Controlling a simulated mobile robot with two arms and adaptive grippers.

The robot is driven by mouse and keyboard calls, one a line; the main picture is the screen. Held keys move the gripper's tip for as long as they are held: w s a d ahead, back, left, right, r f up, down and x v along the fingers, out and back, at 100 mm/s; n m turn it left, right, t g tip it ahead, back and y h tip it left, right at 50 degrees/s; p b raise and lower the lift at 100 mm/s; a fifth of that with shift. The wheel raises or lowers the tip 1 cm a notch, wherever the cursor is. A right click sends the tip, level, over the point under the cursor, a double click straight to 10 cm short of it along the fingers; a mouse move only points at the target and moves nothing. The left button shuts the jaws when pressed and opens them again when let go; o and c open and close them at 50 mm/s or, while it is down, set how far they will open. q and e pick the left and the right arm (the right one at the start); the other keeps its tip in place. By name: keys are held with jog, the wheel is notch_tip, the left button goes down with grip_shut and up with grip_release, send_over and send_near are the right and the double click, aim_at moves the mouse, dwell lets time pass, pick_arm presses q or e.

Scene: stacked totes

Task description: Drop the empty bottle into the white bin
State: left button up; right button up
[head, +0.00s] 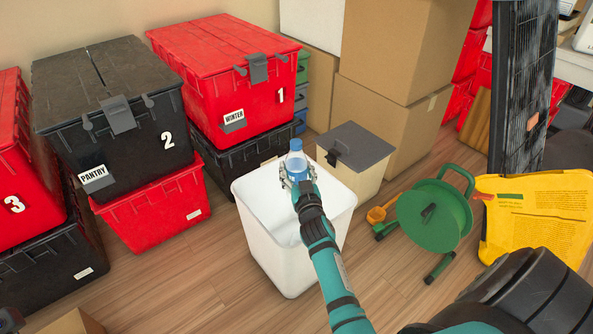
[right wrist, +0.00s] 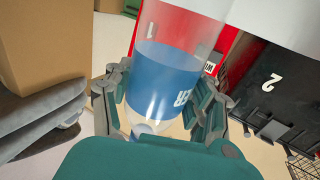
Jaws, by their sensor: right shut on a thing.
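The white bin (head: 285,262) stands open on the wooden floor. In the head view the bottle and gripper overlap its far rim; their exact height above it is hard to tell. My arm hides part of the bin's inside. My left gripper is not in view.
Red and black totes (head: 120,150) are stacked left of the bin. A beige box with a grey lid (head: 352,150) stands close behind it. A green cable reel (head: 435,215) and a yellow sack (head: 540,215) lie to the right.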

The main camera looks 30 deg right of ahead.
aim_at(296, 142)
jog(key=o, duration=1)
jog(key=shift+r, duration=0.1)
notch_tip(296, 142, up, 10)
jog(key=shift+f, duration=0.1)
